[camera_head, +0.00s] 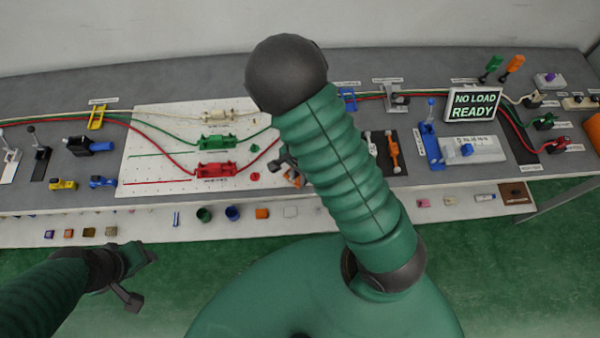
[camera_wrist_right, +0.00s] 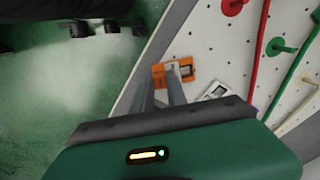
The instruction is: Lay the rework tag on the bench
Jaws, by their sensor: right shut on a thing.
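The orange rework tag (camera_wrist_right: 158,75) is between the fingertips of my right gripper (camera_wrist_right: 172,76) in the wrist view. It has a dark and pale window. My right gripper is shut on it. In the head view a small part of the orange tag (camera_head: 291,179) shows beside my right gripper (camera_head: 285,166), near the right side of the white pegboard. My forearm hides most of that spot. Whether the tag touches the surface under it, I cannot tell. The grey bench (camera_head: 80,185) spans the view. My left gripper (camera_head: 143,277) is open and empty, low at the left, short of the bench.
The white pegboard (camera_head: 140,150) carries red, green and cream fixtures with cables. A blue lever fixture (camera_head: 430,145) and a lit sign (camera_head: 473,104) stand at the right. A lower shelf (camera_head: 330,218) holds several small items. Bare bench shows along the front left.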

